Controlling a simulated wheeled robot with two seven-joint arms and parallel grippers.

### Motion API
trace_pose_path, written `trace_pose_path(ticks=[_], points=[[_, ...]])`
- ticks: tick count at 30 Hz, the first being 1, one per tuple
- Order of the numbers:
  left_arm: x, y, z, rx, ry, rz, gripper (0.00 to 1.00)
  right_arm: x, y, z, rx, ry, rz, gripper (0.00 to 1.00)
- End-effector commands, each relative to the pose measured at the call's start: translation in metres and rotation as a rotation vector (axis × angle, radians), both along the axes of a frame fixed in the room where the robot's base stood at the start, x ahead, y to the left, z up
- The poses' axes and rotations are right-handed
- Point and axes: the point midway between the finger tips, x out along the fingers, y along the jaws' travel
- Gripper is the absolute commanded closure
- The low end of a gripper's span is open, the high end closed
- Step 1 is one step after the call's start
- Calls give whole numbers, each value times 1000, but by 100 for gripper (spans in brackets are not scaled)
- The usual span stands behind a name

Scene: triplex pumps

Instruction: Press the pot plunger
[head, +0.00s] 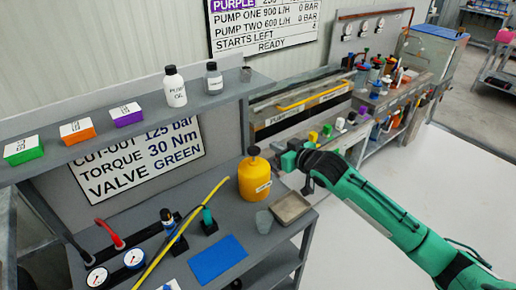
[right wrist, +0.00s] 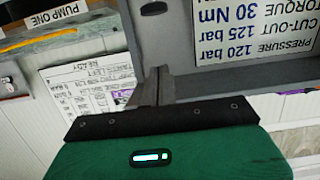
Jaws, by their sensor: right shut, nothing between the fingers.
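The yellow pot (head: 255,180) stands upright on the grey bench, with a white label on its side. Its black plunger (head: 253,151) sticks up from the top. My right gripper (head: 276,148) is just right of the plunger at about its height in the picture, fingers pointing left. I cannot tell whether it touches the plunger. In the right wrist view the fingers (right wrist: 157,85) are shut together and empty, and the pot does not show there. My left gripper is not in view.
A metal tray (head: 291,208) and a blue mat (head: 218,260) lie on the bench near the pot. A yellow hose (head: 185,232) and gauges are at the left. A shelf (head: 150,125) above carries bottles and small boxes. Open floor lies right.

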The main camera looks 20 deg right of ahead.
Motion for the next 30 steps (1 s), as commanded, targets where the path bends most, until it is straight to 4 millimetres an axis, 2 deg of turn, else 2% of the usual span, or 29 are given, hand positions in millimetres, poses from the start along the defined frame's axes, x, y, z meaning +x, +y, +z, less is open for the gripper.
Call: trace_pose_path(ticks=[14, 17, 30], points=[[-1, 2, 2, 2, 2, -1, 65, 6, 2, 2, 3, -3, 0, 100], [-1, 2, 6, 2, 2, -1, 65, 16, 5, 1, 5, -4, 0, 100], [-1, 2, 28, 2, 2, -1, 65, 82, 29, -17, 2, -2, 1, 100]])
